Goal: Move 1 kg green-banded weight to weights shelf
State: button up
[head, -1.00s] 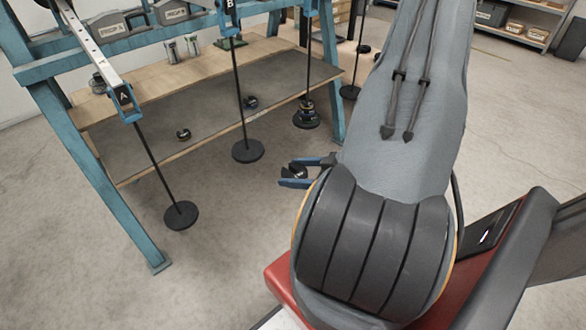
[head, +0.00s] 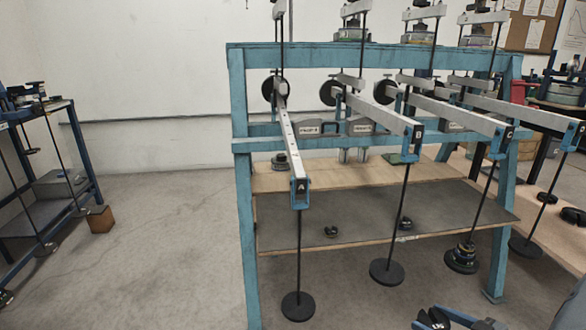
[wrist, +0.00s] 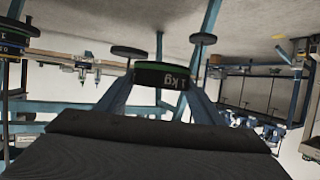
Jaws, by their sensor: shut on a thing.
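My gripper (head: 447,319) is at the bottom right of the head view, partly cut off by the edge. Its blue fingers are shut on a dark, round weight (head: 434,318). In the wrist view the held weight (wrist: 163,75) shows a green band and an upside-down "1 kg" label, between the two fingers. A grey-topped shelf (head: 370,222) in the teal frame looks like the weights shelf. It bears two small dark weights, one near its left-middle (head: 331,231) and one farther right (head: 405,223). The gripper is in front of the shelf, to its right in the picture, and apart from it.
The teal frame (head: 241,190) carries several levers with hanging rods ending in dark discs, such as disc A's (head: 298,306) and disc B's (head: 387,271). Another hanger (head: 462,258) holds stacked weights. A blue rack (head: 75,150) stands left.

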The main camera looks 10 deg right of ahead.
jog(key=w+a+r+m+t+h, duration=0.1)
jog(key=w+a+m+h, duration=0.15)
jog(key=w+a, duration=0.7)
jog(key=w+a+r+m+h, duration=0.25)
jog(key=w+a, duration=0.35)
jog(key=a, duration=0.6)
notch_tip(320, 180, up, 15)
jog(key=p, duration=1.6)
jog(key=v, duration=0.5)
jog(key=shift+s+d+r, duration=0.1)
jog(key=shift+s+r, duration=0.15)
jog(key=shift+r, duration=0.05)
